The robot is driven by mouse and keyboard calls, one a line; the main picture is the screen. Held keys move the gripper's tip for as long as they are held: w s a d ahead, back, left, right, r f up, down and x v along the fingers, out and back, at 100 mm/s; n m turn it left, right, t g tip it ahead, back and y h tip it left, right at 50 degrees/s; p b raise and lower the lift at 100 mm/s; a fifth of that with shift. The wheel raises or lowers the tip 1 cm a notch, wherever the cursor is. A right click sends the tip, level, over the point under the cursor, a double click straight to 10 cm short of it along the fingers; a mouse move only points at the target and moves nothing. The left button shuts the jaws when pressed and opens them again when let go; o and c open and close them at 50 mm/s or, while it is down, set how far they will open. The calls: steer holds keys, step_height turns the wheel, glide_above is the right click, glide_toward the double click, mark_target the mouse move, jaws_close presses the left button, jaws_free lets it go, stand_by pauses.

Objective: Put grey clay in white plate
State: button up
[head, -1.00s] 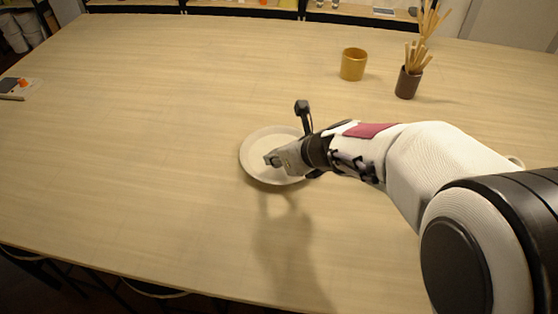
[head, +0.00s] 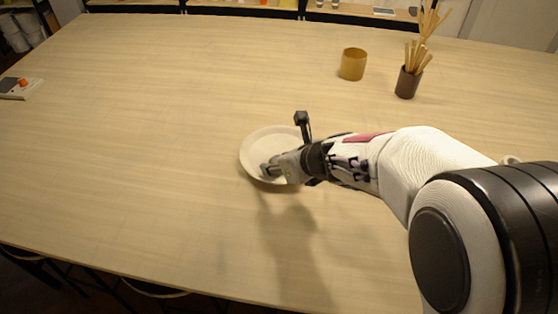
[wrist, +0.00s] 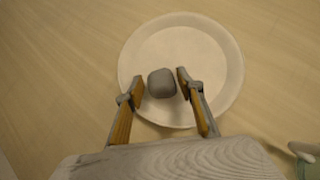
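The white plate (head: 254,147) lies on the table, partly covered by my arm in the head view. It fills the middle of the wrist view (wrist: 228,60). The grey clay (wrist: 162,83) is a small rounded lump over the near part of the plate, between my fingertips. It shows at my fingertips in the head view (head: 265,170). My gripper (wrist: 160,86) is low over the plate, one finger on each side of the clay. Narrow gaps show between the clay and the fingers. The clay's underside is hidden, but it looks to be at the plate's surface.
A tan cup (head: 353,64) and a dark cup of wooden sticks (head: 407,83) stand at the back right. A pale green vessel (wrist: 304,160) is partly in view at right. A pale board (head: 22,91) with an orange item lies at the far left.

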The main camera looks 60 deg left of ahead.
steer(key=shift+r, duration=0.15)
stand_by(0.3)
steer(key=shift+d+r, duration=0.25)
steer(key=shift+r, duration=0.05)
steer(key=v, duration=1.1)
steer(key=shift+d, duration=0.1)
stand_by(0.4)
steer(key=shift+r, duration=0.1)
